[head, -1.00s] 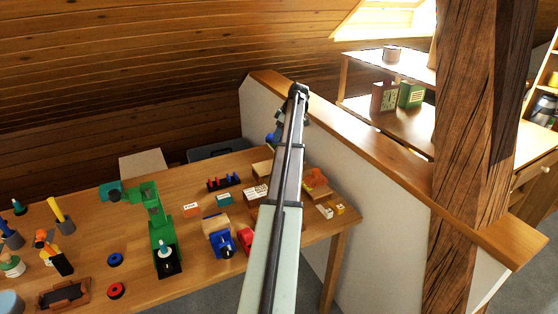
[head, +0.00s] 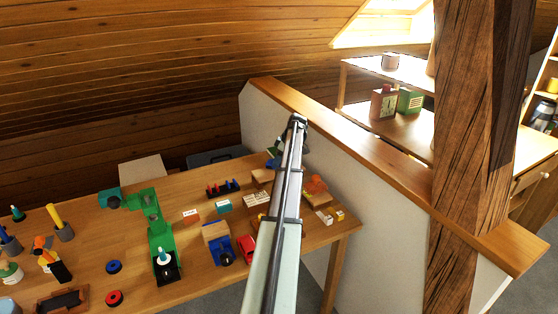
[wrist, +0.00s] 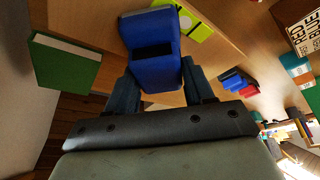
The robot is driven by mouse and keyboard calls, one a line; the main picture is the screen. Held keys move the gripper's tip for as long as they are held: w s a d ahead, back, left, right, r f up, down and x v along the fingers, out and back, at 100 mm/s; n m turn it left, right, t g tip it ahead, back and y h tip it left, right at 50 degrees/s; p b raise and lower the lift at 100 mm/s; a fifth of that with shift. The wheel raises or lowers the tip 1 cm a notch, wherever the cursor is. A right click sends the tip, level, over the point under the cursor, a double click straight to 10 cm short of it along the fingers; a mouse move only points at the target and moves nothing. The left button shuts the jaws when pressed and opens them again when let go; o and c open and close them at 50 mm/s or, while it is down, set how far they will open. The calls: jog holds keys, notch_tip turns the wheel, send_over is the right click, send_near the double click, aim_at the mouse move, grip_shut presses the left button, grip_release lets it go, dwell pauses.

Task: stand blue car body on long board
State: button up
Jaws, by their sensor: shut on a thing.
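The blue car body (wrist: 153,38) is between the two fingers of my gripper (wrist: 157,70) in the wrist view, with a dark slot in its near face. My gripper is shut on it. In the head view my gripper (head: 276,150) is partly hidden by my arm, above the back right of the table, with the blue car body (head: 270,163) just below it. A pale wooden board (head: 262,176) lies close below there. I cannot tell whether this is the long board, nor whether the car body touches it.
A green block (wrist: 65,62) and a yellow-green card (wrist: 197,24) show near the gripper in the wrist view. A red car (head: 246,248), a green stand (head: 160,230) and several small blocks crowd the table (head: 190,285). A low wall (head: 345,215) borders the right side.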

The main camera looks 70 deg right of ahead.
jog(key=o, duration=1.1)
jog(key=shift+f, duration=0.1)
jog(key=shift+c, duration=0.2)
jog(key=v, duration=1.2)
jog(key=shift+w, duration=0.1)
